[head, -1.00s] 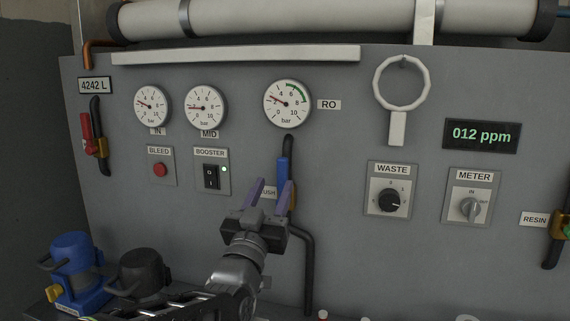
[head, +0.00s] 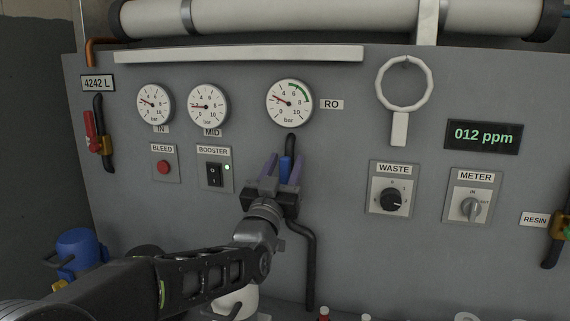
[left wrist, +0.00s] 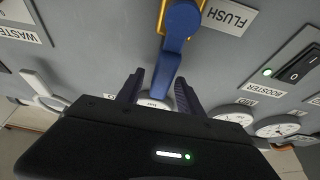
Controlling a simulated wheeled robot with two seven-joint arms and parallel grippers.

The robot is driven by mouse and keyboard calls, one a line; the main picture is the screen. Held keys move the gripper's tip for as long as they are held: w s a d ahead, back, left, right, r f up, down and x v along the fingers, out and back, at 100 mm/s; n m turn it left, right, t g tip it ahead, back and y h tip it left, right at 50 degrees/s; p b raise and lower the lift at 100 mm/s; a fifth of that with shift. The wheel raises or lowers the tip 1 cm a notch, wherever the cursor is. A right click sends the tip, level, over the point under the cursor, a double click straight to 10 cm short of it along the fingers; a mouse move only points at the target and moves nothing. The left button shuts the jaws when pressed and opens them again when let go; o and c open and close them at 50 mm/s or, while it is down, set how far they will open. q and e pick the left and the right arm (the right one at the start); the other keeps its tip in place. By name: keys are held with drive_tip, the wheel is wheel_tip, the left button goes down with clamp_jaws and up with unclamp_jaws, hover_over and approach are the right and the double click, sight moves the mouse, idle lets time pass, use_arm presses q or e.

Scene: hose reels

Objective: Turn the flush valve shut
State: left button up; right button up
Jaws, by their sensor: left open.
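The flush valve has a blue lever handle (head: 286,168) that stands upright along the black pipe on the grey panel. In the left wrist view the blue lever (left wrist: 176,48) runs from a yellow valve body (left wrist: 168,8) beside the FLUSH label (left wrist: 228,17). My left gripper (head: 281,172) is open, with its two purple-grey fingers on either side of the lever in the head view. In the left wrist view the fingers (left wrist: 160,92) flank the lever's free end. I cannot tell whether they touch it. In the head view the gripper hides the valve body. My right gripper is not seen.
The booster switch (head: 214,175) and bleed button (head: 163,167) are left of the flush valve. The waste knob (head: 392,199) and meter knob (head: 470,207) are to the right. The RO gauge (head: 289,103) is above. A blue canister (head: 78,246) stands at lower left.

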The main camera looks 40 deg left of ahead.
use_arm(q)
drive_tip(key=shift+c, duration=0.5)
clamp_jaws()
idle(0.8)
